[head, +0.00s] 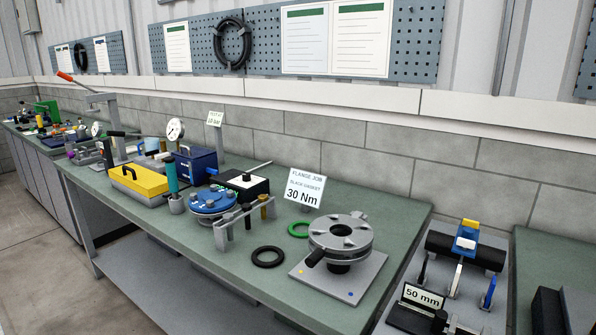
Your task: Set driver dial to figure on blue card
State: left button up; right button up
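A pale card (304,188) stands on the green bench and reads "FLANGE JOB", "BLACK GASKET" and "30 Nm". Its tint is too faint for me to call it blue. A teal-handled tool (171,176) stands upright in a grey holder and may be the driver; no dial figure is readable on it. A black gasket ring (269,257) and a green ring (299,229) lie on the bench. A grey flange spool (340,235) stands on a square plate. Neither of my grippers is in view.
A blue flange (210,201), a grey rack (239,220) with small cylinders, a yellow case (138,182) and a dark blue box (196,163) crowd the bench. A gauge (174,131) and a "10 bar" card (215,118) stand behind. A "50 mm" card (423,297) is at right.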

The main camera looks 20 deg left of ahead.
aim_at(247, 176)
jog(key=i+j+z, duration=0.15)
jog(key=j+z, duration=0.2)
jog(key=j, duration=0.2)
jog(key=i+j+z, duration=0.1)
jog(key=j+z, duration=0.2)
jog(key=j, duration=0.25)
jog(key=j+z, duration=0.35)
jog(key=j, duration=0.25)
